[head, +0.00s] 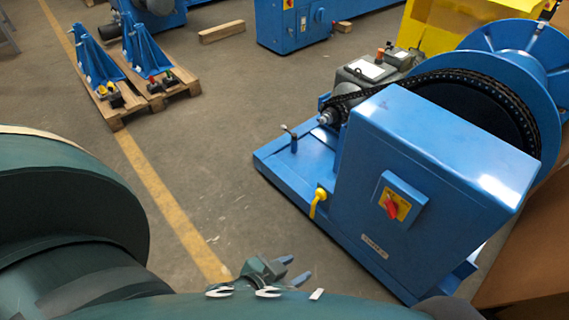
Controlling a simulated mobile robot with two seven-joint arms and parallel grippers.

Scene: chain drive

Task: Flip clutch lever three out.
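A blue chain-drive machine (420,175) stands on the right, with a red rotary switch (391,206) on a yellow plate. A yellow lever (318,203) hangs down at the left edge of its housing. A small dark-topped lever (291,137) stands upright on the blue base plate. No number shows on either, so I cannot tell which is clutch lever three. My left gripper (298,268) is near the bottom centre, its two blue-grey fingers apart and empty. It appears below and left of the yellow lever, touching nothing visible. My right gripper is not in view.
A black chain (440,76) runs around the large drum behind the housing. Wooden pallets (125,108) with blue brackets stand at upper left. A loose timber (221,32) lies at the back. A brown box-like surface (530,260) is at far right. The floor left of the machine is clear.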

